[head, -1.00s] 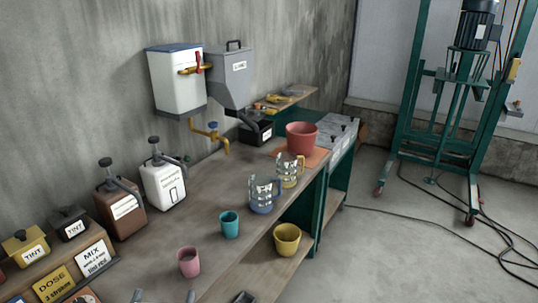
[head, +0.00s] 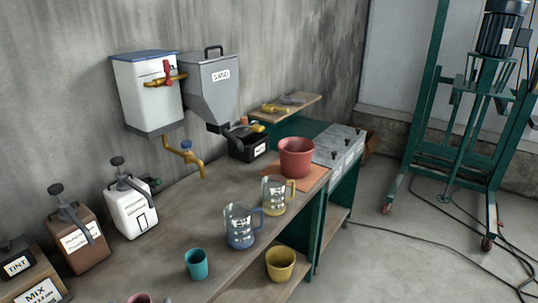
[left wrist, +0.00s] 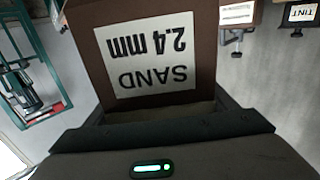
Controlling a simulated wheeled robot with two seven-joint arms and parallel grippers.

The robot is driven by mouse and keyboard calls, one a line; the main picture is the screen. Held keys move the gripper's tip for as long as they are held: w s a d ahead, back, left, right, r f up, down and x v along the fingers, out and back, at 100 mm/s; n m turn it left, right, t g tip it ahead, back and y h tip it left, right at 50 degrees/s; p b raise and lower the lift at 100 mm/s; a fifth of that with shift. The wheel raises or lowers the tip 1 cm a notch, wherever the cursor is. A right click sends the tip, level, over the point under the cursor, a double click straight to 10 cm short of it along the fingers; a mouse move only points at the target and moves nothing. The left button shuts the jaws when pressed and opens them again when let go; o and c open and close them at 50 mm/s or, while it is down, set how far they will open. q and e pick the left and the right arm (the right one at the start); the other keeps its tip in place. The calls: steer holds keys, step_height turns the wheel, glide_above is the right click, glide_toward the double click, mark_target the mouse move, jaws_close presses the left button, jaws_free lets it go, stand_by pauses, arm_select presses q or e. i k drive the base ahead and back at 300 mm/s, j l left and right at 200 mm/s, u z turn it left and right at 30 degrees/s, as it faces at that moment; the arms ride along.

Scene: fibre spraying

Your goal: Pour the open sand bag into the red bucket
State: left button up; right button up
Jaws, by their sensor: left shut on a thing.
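The red bucket (head: 297,157) stands upright on an orange mat (head: 308,177) at the far end of the workbench in the head view. In the left wrist view a brown sand bag (left wrist: 203,62) fills the upper middle, with a white label reading SAND 2.4 mm upside down. My left gripper (left wrist: 160,115) is shut on the sand bag. The bag's opening is not visible. Neither gripper shows in the head view, and my right gripper is in no view.
Two clear jugs, one blue-based (head: 240,228) and one yellow (head: 274,196), stand before the bucket. A teal cup (head: 196,264) is nearer. A grey sand hopper (head: 212,88) and white tank (head: 147,95) hang on the wall. A yellow bucket (head: 281,264) sits on the lower shelf.

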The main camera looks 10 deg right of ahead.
mark_target(296, 158)
steer(key=i+l+u, duration=0.3)
steer(key=i+l, duration=0.15)
steer(key=l, duration=0.45)
steer(key=i+l+u, duration=0.3)
steer(key=l, duration=0.65)
steer(key=i+l+u, duration=0.35)
steer(key=l, duration=0.75)
steer(key=i+l+u, duration=0.1)
steer(key=l+u, duration=0.2)
steer(key=l, duration=0.75)
steer(key=l+u, duration=0.3)
steer(key=l, duration=0.8)
